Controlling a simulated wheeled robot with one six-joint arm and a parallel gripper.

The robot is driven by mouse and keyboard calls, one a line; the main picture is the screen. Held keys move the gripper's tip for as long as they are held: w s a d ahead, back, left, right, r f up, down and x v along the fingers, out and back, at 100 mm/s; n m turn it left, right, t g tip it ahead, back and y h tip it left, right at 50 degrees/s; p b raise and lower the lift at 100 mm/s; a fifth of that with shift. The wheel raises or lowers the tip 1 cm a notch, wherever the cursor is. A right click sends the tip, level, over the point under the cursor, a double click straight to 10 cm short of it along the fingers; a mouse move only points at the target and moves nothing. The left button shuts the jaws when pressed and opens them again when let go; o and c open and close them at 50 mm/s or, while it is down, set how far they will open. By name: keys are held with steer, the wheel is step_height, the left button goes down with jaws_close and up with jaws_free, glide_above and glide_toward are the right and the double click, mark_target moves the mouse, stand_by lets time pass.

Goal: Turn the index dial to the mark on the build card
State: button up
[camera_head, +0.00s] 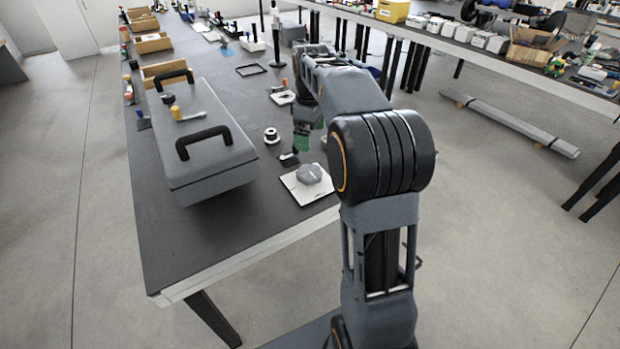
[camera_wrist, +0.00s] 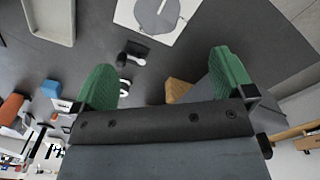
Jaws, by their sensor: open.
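The index dial is a grey, roughly round knob (camera_head: 310,174) on a white square plate (camera_head: 299,191) near the table's front right corner. In the wrist view the dial (camera_wrist: 158,14) shows at the top edge, partly cut off, with a thin line across its face. My gripper (camera_head: 302,142) is over the table, behind the dial in the head view. Its green fingertips (camera_wrist: 164,76) are wide apart in the wrist view with nothing held between them, and the dial lies beyond them, apart. I cannot make out a build card or its mark.
A large grey case (camera_head: 215,160) with black handles fills the table's left side. A small dark object (camera_head: 289,159) and a black-and-white spool (camera_head: 271,135) lie close to the dial. A tan block (camera_wrist: 178,90) shows near the right finger. Bare tabletop lies in front of the case.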

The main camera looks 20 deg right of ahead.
mark_target(311, 171)
steer(key=f+b, duration=0.1)
steer(key=f, duration=0.8)
steer(key=f+b, duration=0.1)
steer(key=f, duration=0.4)
steer(key=shift+w+d+f+b, duration=0.1)
steer(key=shift+w+d+b, duration=0.1)
steer(key=shift+w+b, duration=0.1)
steer(key=c, duration=0.8)
